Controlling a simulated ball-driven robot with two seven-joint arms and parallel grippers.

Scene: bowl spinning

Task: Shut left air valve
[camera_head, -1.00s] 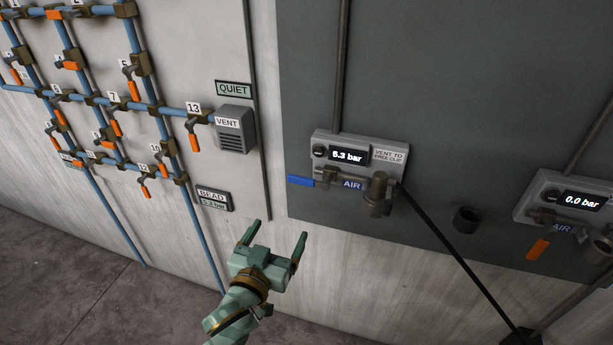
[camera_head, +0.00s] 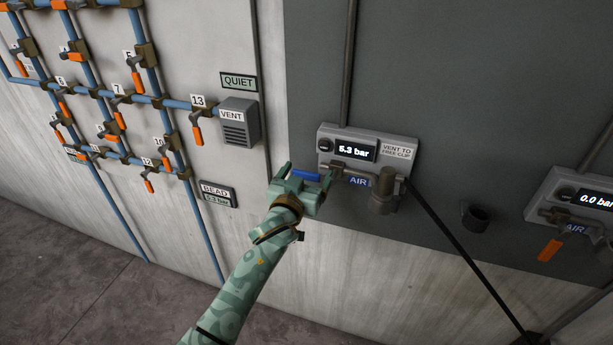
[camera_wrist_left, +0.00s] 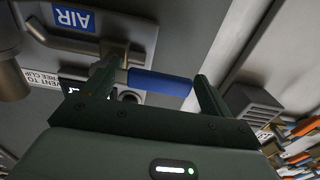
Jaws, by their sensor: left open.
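The left air valve has a blue lever (camera_head: 306,175) pointing left, level, on the unit (camera_head: 410,140) that reads about 5.3 bar and has an AIR label. My left gripper (camera_head: 304,180) is open at the blue lever. In the left wrist view the blue lever (camera_wrist_left: 159,82) lies crosswise between the two open fingers of my left gripper (camera_wrist_left: 155,85). I cannot tell if either finger touches it. The gripper hides part of the lever in the head view. My right gripper is not in view.
A second air unit (camera_head: 580,195) at the right reads 0.0 bar, with an orange lever (camera_head: 550,250) hanging down at a slant. A black hose (camera_head: 460,260) runs down from the left unit. Blue pipes with several orange-handled valves and a vent box (camera_head: 240,122) are at the left.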

